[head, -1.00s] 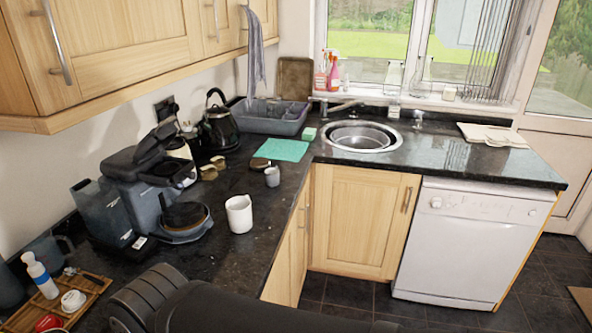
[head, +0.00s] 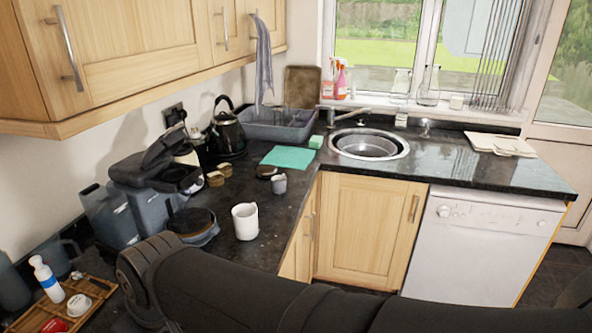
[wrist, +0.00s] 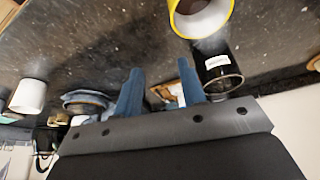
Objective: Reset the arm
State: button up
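My gripper (wrist: 160,88) shows in the wrist view with two blue fingers apart and nothing held between them. It is above the dark worktop, and in the head view my black arm crosses the foreground while the fingers are out of sight. A brown and white thing (wrist: 163,92) shows beyond the gap between the fingers; I cannot tell if it is touched, but it looks farther off.
The wrist view has a yellow-rimmed container (wrist: 201,15), a black labelled can (wrist: 217,70) and a white mug (wrist: 28,96). In the head view, a white mug (head: 245,221), coffee machine (head: 155,180), kettle (head: 227,132) and wooden tray (head: 75,303) stand on the worktop. Cupboards (head: 150,50) hang above.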

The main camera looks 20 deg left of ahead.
jog(key=w+d+f+m+t, duration=0.1)
jog(key=w+d+f+m, duration=0.1)
jog(key=w, duration=0.6)
jog(key=w+d+f+m+h, duration=0.1)
jog(key=w+f+m, duration=0.2)
jog(key=w, duration=0.6)
jog(key=w+d+f+m+t, duration=0.1)
jog(key=w+d+f+m, duration=0.1)
jog(key=w, duration=0.7)
jog(key=shift+w+d+f+m+t+h, duration=0.2)
jog(key=shift+d+f+m+t+h, duration=0.1)
jog(key=shift+f+m, duration=0.25)
jog(key=w+d+f+m, duration=0.2)
jog(key=w+d+f, duration=0.1)
jog(key=w+d, duration=0.2)
jog(key=shift+w+d+f+t+h, duration=0.3)
jog(key=shift+w+d+h, duration=0.1)
jog(key=shift+w, duration=0.5)
